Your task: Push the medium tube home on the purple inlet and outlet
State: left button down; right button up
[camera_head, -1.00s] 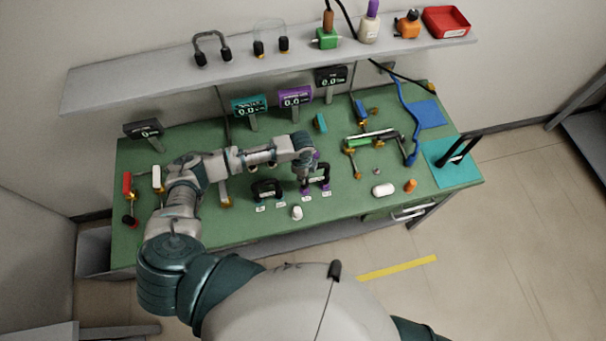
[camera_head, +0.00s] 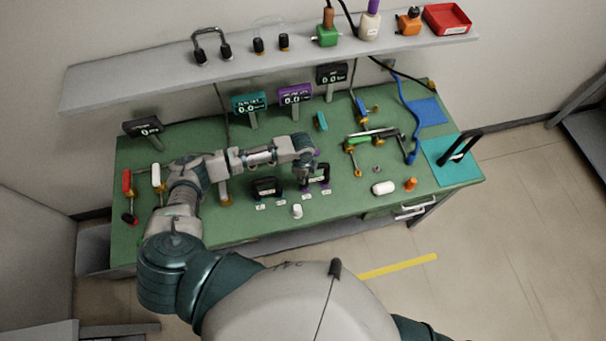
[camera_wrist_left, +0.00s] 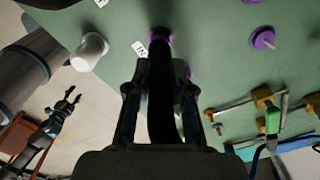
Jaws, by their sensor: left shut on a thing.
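The medium tube (camera_wrist_left: 160,95) is a thick black tube. It runs between the two fingers of my left gripper (camera_wrist_left: 160,95) in the left wrist view. Its far end meets a purple fitting (camera_wrist_left: 158,35); whether it is fully seated cannot be told. The tube's other end is hidden. My right gripper (camera_wrist_left: 72,98) appears small over the floor in the left wrist view, its fingers apart and empty.
A second black arch (camera_head: 265,187) stands just left of my left gripper. A white cup (camera_head: 297,211) is at the front edge, and a white capped piece (camera_head: 383,188) lies right. The purple display (camera_head: 295,96) stands behind.

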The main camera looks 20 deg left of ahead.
pick_arm(q)
jog(key=shift+f, duration=0.9)
jog(key=c, duration=0.9)
grip_release()
jog(key=shift+c, duration=0.2)
notch_tip(320, 180, up, 12)
jog(key=shift+a+f, duration=0.1)
jog(key=shift+a, duration=0.05)
